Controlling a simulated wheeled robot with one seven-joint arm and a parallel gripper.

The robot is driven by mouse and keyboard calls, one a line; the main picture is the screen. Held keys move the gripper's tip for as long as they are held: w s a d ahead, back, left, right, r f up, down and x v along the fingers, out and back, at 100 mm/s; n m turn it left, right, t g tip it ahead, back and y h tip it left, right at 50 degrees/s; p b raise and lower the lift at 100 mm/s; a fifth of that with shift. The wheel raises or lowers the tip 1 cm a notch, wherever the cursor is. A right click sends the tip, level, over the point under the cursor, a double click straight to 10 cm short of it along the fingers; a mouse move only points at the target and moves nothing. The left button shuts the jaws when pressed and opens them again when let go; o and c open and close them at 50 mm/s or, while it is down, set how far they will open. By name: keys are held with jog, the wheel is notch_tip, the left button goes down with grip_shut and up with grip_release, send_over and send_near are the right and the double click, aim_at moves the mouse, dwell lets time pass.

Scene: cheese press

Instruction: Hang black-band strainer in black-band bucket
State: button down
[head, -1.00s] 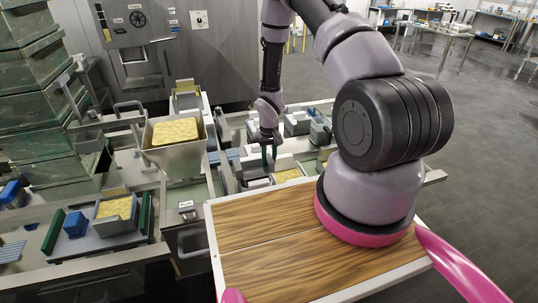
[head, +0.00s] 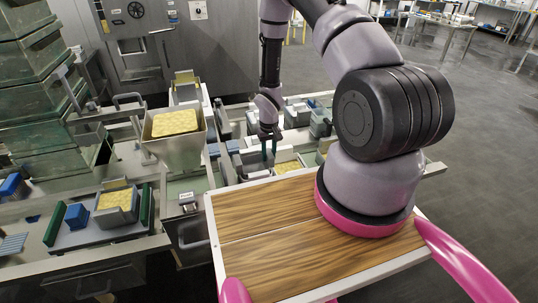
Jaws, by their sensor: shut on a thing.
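My gripper (head: 269,148) points straight down over the far part of the work line, beyond my wooden deck. A grey open-topped container (head: 254,160) is just left of and below the fingertips, and may be the bucket. I cannot tell a black band on it, or whether the held piece is inside it or above it.
A grey container with yellow contents (head: 288,167) stands right of my gripper. More grey containers (head: 320,122) are behind it. A steel hopper with a yellow block (head: 175,152) stands left. Stacked green crates (head: 40,90) are far left. A blue block (head: 76,215) lies on a tray front left.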

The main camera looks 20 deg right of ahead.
jog(key=shift+f, duration=0.45)
jog(key=c, duration=0.5)
grip_release()
jog(key=shift+r, duration=0.1)
jog(key=shift+r, duration=5.9)
jog(key=shift+r, duration=0.1)
